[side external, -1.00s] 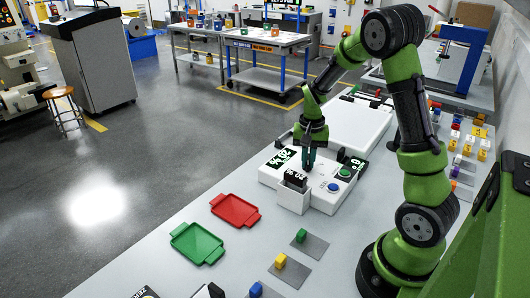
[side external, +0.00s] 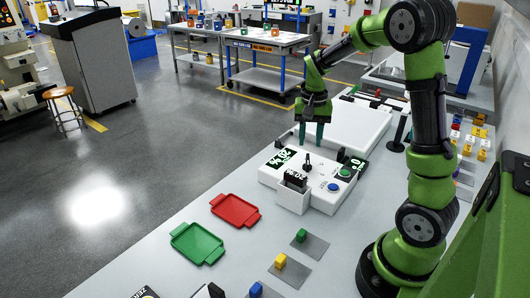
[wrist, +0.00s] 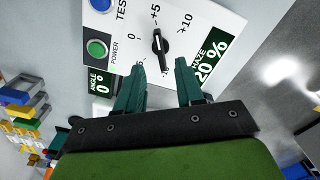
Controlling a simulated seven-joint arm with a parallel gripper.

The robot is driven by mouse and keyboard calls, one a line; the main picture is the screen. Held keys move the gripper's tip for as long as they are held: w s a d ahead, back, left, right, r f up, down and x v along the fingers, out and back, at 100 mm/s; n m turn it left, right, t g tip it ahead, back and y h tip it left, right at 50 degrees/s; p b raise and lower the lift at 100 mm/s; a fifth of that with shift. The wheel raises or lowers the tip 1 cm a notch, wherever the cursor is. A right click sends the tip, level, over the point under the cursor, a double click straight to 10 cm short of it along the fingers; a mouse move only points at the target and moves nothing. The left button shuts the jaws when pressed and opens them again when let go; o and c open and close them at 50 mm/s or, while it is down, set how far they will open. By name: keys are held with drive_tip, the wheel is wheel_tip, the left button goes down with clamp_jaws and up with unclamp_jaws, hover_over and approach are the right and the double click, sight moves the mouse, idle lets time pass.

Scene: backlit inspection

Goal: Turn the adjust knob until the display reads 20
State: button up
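The adjust knob (side external: 307,163) is a small black pointer knob on the white instrument (side external: 325,195). In the wrist view the knob (wrist: 160,45) stands on a dial marked 0, +5 and +10. The haze display (wrist: 208,62) there reads 20 %. It also shows as a lit panel in the side view (side external: 280,158). My gripper (side external: 311,143) is above and behind the knob, clear of it. Its two teal fingers are apart with nothing between them, as in the wrist view (wrist: 160,75).
A green power button (wrist: 97,48) and a blue test button (wrist: 101,4) sit beside the knob, with an angle display (wrist: 101,86) reading 0°. A white holder (side external: 293,199) stands at the instrument's front. Red (side external: 235,210) and green (side external: 197,243) trays lie in front on the table.

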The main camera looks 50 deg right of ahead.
wheel_tip(320, 180, up, 10)
drive_tip(key=shift+f, duration=0.25)
drive_tip(key=s+a+n+t+y, duration=0.1)
drive_tip(key=s+a+n+t, duration=0.2)
drive_tip(key=a, duration=0.7)
drive_tip(key=s+a+r+n+t+y, duration=0.1)
drive_tip(key=s+a+n+t, duration=0.3)
drive_tip(key=a, duration=0.7)
drive_tip(key=shift+s+a+r+n, duration=0.2)
drive_tip(key=shift+s+n, duration=0.3)
drive_tip(key=shift+s, duration=0.75)
